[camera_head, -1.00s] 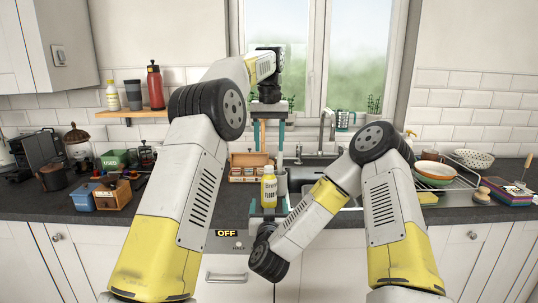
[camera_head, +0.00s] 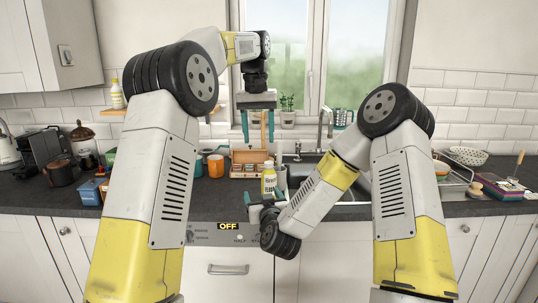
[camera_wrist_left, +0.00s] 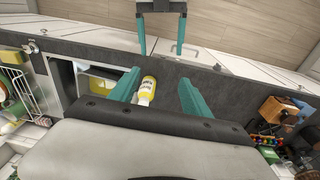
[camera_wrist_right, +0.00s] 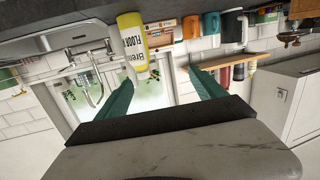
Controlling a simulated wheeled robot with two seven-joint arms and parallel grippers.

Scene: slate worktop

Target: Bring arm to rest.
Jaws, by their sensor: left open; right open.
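My left gripper (camera_head: 258,138) hangs open and empty above the back of the worktop, fingers pointing down. Its fingers also show in the left wrist view (camera_wrist_left: 159,77). My right gripper (camera_head: 262,205) is low at the worktop's front edge, partly hidden by its own wrist. In the right wrist view its fingers (camera_wrist_right: 161,76) are apart with nothing between them. A yellow bottle with a white label (camera_head: 268,182) stands upright by the right gripper. In the right wrist view the bottle (camera_wrist_right: 132,42) appears inverted, beyond the left-hand finger.
A wooden box with small jars (camera_head: 240,168) stands behind the bottle. The sink and its tap (camera_head: 327,124) are to the right, with a dish rack (camera_head: 455,188) beyond. Mugs, including an orange one (camera_head: 215,166), and a blue box (camera_head: 90,192) are to the left.

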